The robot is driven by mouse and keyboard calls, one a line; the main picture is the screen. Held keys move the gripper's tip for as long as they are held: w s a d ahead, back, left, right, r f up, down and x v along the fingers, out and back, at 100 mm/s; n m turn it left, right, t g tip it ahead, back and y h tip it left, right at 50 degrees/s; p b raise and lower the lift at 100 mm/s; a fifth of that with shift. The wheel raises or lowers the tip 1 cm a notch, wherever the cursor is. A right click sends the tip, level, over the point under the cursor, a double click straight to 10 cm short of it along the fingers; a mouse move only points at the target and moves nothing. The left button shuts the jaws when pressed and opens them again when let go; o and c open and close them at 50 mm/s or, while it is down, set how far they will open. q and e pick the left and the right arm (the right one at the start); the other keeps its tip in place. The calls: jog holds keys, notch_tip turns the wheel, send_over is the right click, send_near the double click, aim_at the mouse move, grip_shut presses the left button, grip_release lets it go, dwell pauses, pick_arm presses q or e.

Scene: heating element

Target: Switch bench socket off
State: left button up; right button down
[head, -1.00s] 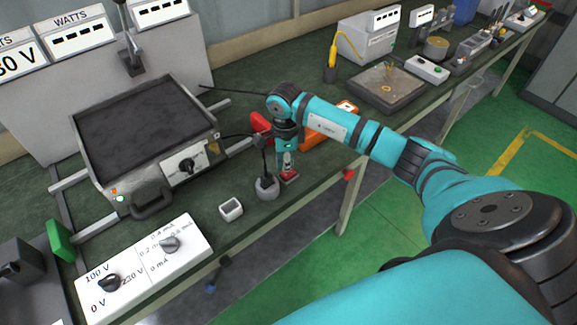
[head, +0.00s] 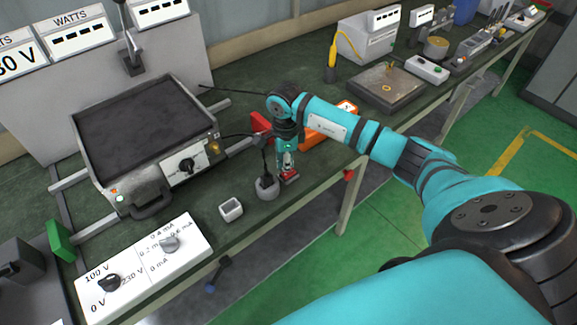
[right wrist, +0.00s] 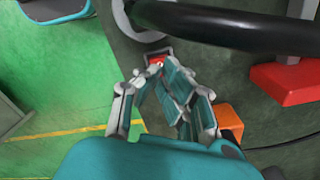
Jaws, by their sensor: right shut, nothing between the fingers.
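The bench socket (head: 266,190) is a grey round base at the front edge of the green bench, with a black plug and cable in its top. A red switch (head: 289,177) sits just to its right. My right gripper (head: 287,170) points down at this switch, with its fingers shut and empty. In the right wrist view the fingertips (right wrist: 155,72) are close to the red switch (right wrist: 157,60), which they partly cover. I cannot tell whether they touch it or which way it is set. My left gripper is not in view.
A hot plate (head: 140,125) with a control knob stands to the left. An orange object (head: 318,137) and a red one (head: 261,121) lie behind my right gripper.

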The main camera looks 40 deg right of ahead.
aim_at(286, 174)
jog(key=shift+s+f+b, duration=0.1)
jog(key=shift+f+b, duration=1.15)
jog(key=shift+f, duration=0.2)
dwell(0.5)
jog(key=shift+r, duration=0.15)
jog(key=shift+r+p, duration=0.75)
jog(key=shift+r, duration=0.15)
jog(key=shift+r+p, duration=1.4)
jog(key=shift+r, duration=1.1)
jog(key=shift+f, duration=0.1)
